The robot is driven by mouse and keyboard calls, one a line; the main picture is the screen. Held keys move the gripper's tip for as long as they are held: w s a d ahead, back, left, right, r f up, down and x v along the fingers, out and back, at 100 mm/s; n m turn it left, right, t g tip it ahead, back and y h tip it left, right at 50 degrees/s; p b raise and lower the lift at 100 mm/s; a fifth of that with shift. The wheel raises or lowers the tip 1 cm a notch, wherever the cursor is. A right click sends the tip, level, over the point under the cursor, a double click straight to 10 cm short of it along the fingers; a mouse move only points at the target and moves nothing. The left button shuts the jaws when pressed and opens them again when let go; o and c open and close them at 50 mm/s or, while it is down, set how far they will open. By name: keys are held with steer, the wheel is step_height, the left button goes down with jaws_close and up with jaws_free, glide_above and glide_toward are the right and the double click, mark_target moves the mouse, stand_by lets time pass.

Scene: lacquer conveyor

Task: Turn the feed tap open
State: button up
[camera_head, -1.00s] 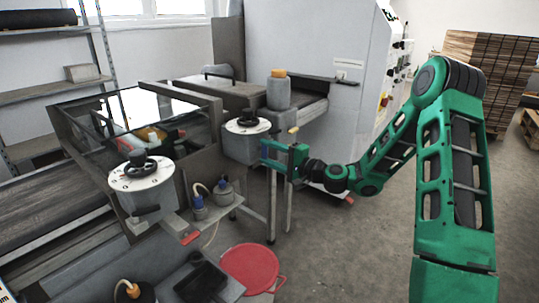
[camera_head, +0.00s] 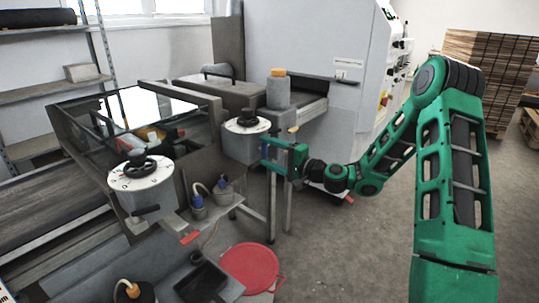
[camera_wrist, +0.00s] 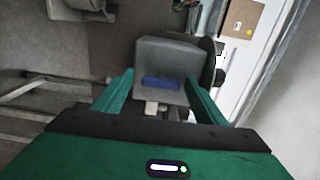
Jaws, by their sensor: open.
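My gripper (camera_head: 283,151) is at the near right side of the grey round housing (camera_head: 242,145) with a black handwheel on top. In the wrist view my gripper (camera_wrist: 160,94) is open, with one green finger on each side of the view. A grey block (camera_wrist: 172,55) shows beyond and between the fingers. A blue bar (camera_wrist: 161,82), which looks like a tap handle, lies across its face between the fingers. I see no clear contact with the bar.
A second dial housing (camera_head: 142,190) with a handwheel stands at the front left. Small pots with blue parts (camera_head: 198,200) stand on a low shelf. A red round lid (camera_head: 249,268) and a dark tray (camera_head: 203,281) are below.

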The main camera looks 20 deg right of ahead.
steer(key=v, duration=1)
steer(key=shift+s+d, duration=0.25)
steer(key=s+a+f+n+g+h, duration=0.1)
steer(key=s+f+n+g+h, duration=0.1)
steer(key=s+f+n+g, duration=0.3)
steer(key=s+a+f+n+g+h, duration=0.1)
steer(key=s+f+n+g+h, duration=0.2)
steer(key=s, duration=0.5)
steer(key=s+d+r+m+g+h, duration=0.1)
steer(key=s+d+r+g+h, duration=0.1)
steer(key=s+d, duration=0.4)
steer(key=s+d+r+m+g+h, duration=0.1)
steer(key=s+d+r+g+h, duration=0.2)
steer(key=s, duration=1.1)
steer(key=d+r, duration=0.1)
steer(key=d, duration=0.2)
steer(key=shift+s+d+r, duration=0.2)
steer(key=shift+s+d, duration=0.1)
steer(key=shift+s, duration=0.05)
steer(key=shift+m+g, duration=0.9)
steer(key=s, duration=0.2)
steer(key=s+d+r, duration=0.1)
steer(key=s, duration=0.2)
steer(key=s+r, duration=0.1)
steer(key=s, duration=0.1)
steer(key=shift+s+d+r, duration=0.1)
steer(key=shift+s+d, duration=0.1)
steer(key=shift+s, duration=0.1)
steer(key=shift+c, duration=0.3)
